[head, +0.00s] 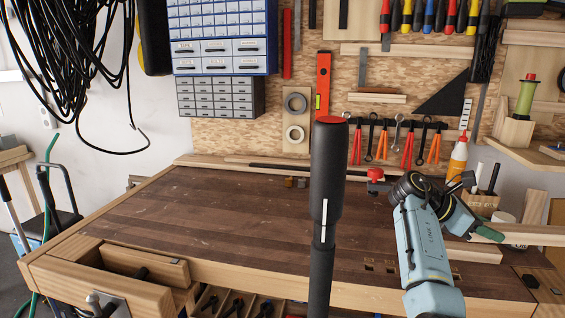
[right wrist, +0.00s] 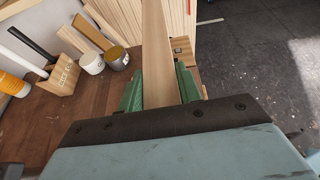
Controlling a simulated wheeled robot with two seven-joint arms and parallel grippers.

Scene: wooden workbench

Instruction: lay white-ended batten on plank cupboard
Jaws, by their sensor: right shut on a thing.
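My right gripper (head: 488,233) reaches over the right end of the bench in the head view. In the right wrist view its green fingers (right wrist: 159,88) are shut on a pale wooden batten (right wrist: 156,50), one finger on each side. The batten runs away from the gripper past the bench edge. In the head view the batten (head: 530,235) extends to the right. I see no white end on it. Upright pale planks (right wrist: 179,22), possibly the plank cupboard, stand beyond the bench in the wrist view. My left gripper is not in view.
The workbench top (head: 200,215) is largely clear. A pen block (right wrist: 62,76), a white cup (right wrist: 91,62) and a tin (right wrist: 116,58) stand beside the batten. A glue bottle (head: 458,157) stands at the back. A tall black column with a red top blocks the middle of the head view.

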